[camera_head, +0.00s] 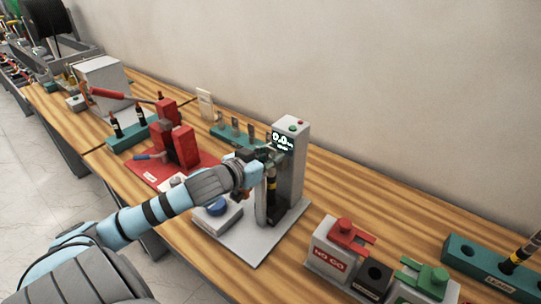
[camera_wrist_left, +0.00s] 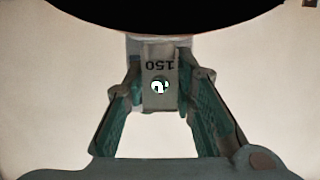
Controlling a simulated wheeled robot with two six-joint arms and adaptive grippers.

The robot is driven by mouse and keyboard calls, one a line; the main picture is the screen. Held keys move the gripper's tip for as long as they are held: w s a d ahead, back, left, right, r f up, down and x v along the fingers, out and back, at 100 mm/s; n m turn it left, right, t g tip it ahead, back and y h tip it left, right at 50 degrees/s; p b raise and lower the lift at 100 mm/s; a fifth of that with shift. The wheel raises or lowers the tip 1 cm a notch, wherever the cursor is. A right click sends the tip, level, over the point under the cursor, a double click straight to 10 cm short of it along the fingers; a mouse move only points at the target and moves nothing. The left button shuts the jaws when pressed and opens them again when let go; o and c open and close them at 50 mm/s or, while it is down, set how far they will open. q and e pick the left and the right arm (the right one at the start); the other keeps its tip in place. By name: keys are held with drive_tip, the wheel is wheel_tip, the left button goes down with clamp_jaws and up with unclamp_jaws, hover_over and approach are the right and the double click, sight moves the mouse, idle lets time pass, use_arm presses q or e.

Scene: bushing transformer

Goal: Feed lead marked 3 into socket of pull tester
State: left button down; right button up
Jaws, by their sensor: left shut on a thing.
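The pull tester (camera_head: 291,150) is a grey column on a pale base plate, with a lit display reading 0.0 and a blue knob (camera_head: 217,207) on a low block. My left gripper (camera_head: 268,156) is at the front of the column, just below the display. It is shut on a lead, whose black body with a yellowish band (camera_head: 271,185) hangs upright below the fingers. In the left wrist view, the fingers flank a grey lug (camera_wrist_left: 159,68) marked 150 with a round hole. I cannot read a 3 on the lead. The socket is hidden or not distinguishable. My right gripper is out of view.
A red press (camera_head: 181,146) on a red base stands left of the tester, with a teal rack (camera_head: 127,142) beyond. Bare wood lies behind the gauges.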

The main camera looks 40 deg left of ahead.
use_arm(q)
drive_tip(key=shift+s+f+b, duration=0.1)
drive_tip(key=shift+f+b, duration=0.65)
drive_tip(key=shift+f, duration=0.7)
drive_tip(key=c, duration=1.5)
unclamp_jaws()
drive_tip(key=shift+o, duration=1.3)
wheel_tip(320, 180, up, 10)
